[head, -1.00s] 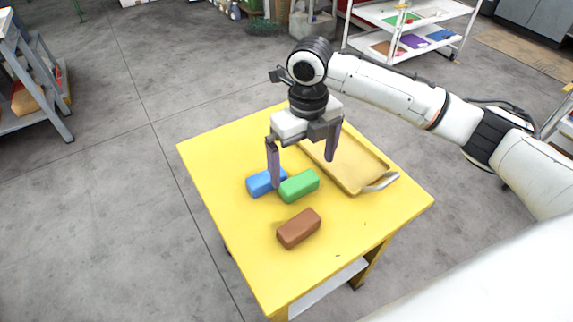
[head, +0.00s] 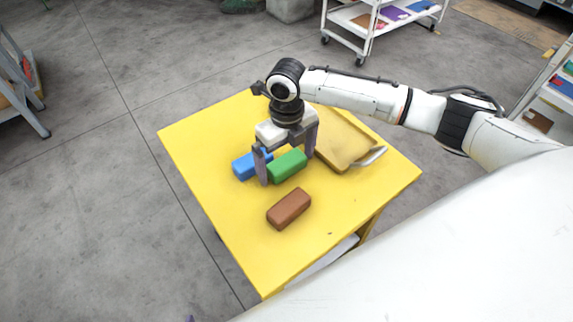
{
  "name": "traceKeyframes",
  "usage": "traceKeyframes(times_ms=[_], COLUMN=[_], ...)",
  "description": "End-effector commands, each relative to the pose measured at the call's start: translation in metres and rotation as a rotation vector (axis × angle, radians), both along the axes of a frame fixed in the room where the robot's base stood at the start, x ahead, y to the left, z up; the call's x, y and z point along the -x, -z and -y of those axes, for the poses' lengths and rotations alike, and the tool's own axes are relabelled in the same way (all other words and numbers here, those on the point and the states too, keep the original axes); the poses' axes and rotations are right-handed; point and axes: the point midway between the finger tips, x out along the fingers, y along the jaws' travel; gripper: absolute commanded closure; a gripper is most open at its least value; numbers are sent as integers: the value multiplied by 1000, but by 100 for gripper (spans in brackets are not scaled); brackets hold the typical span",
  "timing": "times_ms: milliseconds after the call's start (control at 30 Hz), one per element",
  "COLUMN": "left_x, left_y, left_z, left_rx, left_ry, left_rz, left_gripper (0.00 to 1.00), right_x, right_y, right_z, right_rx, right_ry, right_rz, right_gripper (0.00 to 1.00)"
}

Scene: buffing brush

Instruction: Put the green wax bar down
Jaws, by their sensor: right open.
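The green wax bar (head: 287,167) lies on the yellow table (head: 222,218), between the blue bar and the tray. My right gripper (head: 286,172) is open above and around the green bar. One finger stands at the bar's left end, beside the blue bar, and the other near its right end by the tray. I cannot tell whether either finger touches the bar. My left gripper does not show.
A blue bar (head: 244,166) lies just left of the green one. A brown bar (head: 289,208) lies in front. A yellow tray (head: 345,142) with a metal handle sits at the back right. The table's left and front parts are clear.

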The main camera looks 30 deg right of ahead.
Motion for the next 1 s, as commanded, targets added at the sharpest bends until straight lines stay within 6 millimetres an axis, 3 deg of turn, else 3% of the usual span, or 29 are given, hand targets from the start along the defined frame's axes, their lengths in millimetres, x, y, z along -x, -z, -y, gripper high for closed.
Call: traceKeyframes(times_ms=[200, 500, 767, 1000], left_x=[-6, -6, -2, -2], left_y=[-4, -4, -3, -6], left_z=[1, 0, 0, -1], left_rx=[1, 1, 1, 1], left_ry=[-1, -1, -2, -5], left_rz=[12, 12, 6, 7], left_gripper=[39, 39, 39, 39], right_x=[0, 0, -1, -2], right_y=[0, 0, -5, -48], right_z=[0, 0, 0, 0], right_rx=[0, 0, -1, -1], right_ry=[0, 0, 0, -1], right_rz=[0, 2, 3, 6], right_gripper=[2, 52, 52, 52])
